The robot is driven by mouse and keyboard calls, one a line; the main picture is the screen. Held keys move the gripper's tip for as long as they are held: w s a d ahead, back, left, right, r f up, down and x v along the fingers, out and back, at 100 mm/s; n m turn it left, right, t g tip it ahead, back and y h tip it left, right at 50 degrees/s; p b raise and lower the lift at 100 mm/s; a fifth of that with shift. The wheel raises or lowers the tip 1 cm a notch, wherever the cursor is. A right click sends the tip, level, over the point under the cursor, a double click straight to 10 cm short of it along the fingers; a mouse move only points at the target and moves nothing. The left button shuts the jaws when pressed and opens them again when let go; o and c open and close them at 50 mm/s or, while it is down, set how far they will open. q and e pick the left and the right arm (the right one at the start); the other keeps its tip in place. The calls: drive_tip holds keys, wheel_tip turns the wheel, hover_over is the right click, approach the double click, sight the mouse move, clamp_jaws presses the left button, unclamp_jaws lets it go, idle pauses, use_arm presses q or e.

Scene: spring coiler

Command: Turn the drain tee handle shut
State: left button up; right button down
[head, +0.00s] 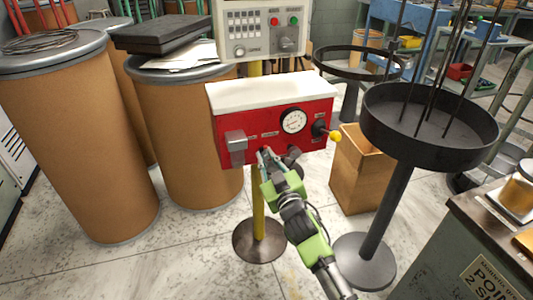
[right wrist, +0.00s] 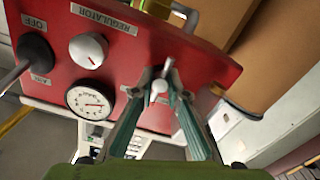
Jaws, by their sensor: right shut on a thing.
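The drain tee handle (right wrist: 160,86) is a small grey metal handle on the front of the red panel (right wrist: 120,40) in the right wrist view. My right gripper (right wrist: 160,95) has its two teal fingers closed around it. In the head view the right gripper (head: 264,153) reaches the lower front of the red box (head: 262,128) and hides the handle. The exact angle of the handle's crossbar is hard to tell, as the fingertips cover part of it. My left gripper is not in view.
The box carries a pressure gauge (head: 293,120), a yellow-tipped lever (head: 335,136) at right and a grey block (head: 236,142) at left. A regulator knob (right wrist: 88,50) is near the gripper. Brown drums (head: 190,130) stand left; a black round stand (head: 400,190) stands right.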

drive_tip(key=n+p, duration=0.1)
drive_tip(key=n, duration=0.3)
drive_tip(key=shift+r+n, duration=0.1)
drive_tip(key=shift+n, duration=0.2)
drive_tip(key=n+p, duration=0.1)
drive_tip(key=n, duration=0.2)
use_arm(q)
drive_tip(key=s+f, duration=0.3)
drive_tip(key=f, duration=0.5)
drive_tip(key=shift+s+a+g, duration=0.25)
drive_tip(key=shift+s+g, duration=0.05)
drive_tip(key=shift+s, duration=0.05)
use_arm(e)
drive_tip(key=shift+n, duration=0.7)
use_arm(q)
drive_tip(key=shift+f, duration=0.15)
use_arm(e)
drive_tip(key=c, duration=2)
unclamp_jaws()
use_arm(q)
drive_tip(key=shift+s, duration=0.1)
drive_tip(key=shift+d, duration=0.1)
